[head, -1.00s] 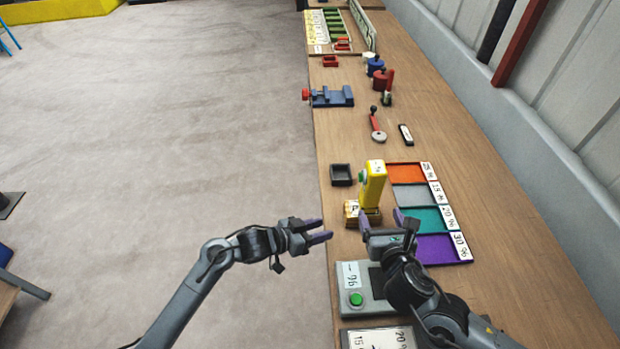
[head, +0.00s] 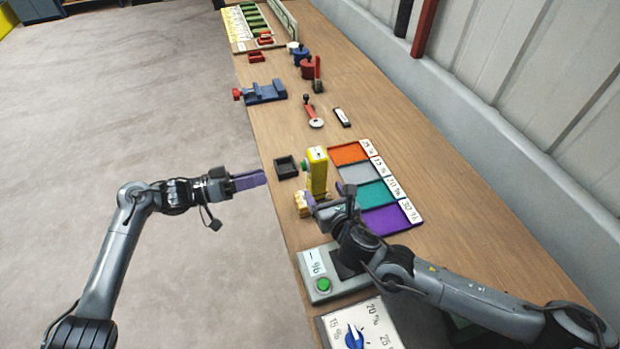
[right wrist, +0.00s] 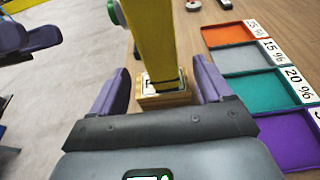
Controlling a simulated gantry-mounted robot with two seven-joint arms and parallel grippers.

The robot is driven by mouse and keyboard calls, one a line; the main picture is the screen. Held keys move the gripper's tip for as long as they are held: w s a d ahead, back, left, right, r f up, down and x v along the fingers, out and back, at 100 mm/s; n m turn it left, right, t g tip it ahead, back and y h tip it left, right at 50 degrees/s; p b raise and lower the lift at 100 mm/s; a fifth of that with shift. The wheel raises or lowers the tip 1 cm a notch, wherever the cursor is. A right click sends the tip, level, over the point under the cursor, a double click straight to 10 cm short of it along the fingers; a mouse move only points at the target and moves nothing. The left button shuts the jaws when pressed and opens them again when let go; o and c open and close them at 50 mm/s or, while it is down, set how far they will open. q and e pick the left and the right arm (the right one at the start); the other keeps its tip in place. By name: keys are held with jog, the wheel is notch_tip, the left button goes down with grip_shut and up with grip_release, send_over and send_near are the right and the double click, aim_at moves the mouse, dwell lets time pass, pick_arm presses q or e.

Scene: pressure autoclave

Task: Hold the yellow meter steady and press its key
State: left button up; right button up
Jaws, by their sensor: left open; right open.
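The yellow meter (head: 317,172) stands upright at the bench's left part, with a green key (head: 304,165) on its left side near the top. Its wooden base block (head: 302,204) carries a small label. In the right wrist view the meter (right wrist: 158,45) rises between the two purple fingers of my right gripper (right wrist: 160,92). That gripper (head: 330,200) is open, with fingers on either side of the meter and visible gaps. My left gripper (head: 250,181) hangs over the floor, left of the bench edge, its fingers pointing toward the meter. The finger gap is hard to see from here.
Colored trays (head: 372,193) lie right of the meter. A grey box with a green button (head: 323,284) and a dial panel (head: 356,335) are in front. A wall runs along the right.

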aim_at(320, 185)
jog(key=x, duration=0.7)
jog(key=shift+w, duration=0.1)
pick_arm(q)
jog(key=shift+c, duration=0.3)
pick_arm(e)
jog(key=c, duration=1.2)
pick_arm(q)
grip_shut()
pick_arm(e)
jog(key=shift+c, duration=0.2)
dwell(0.4)
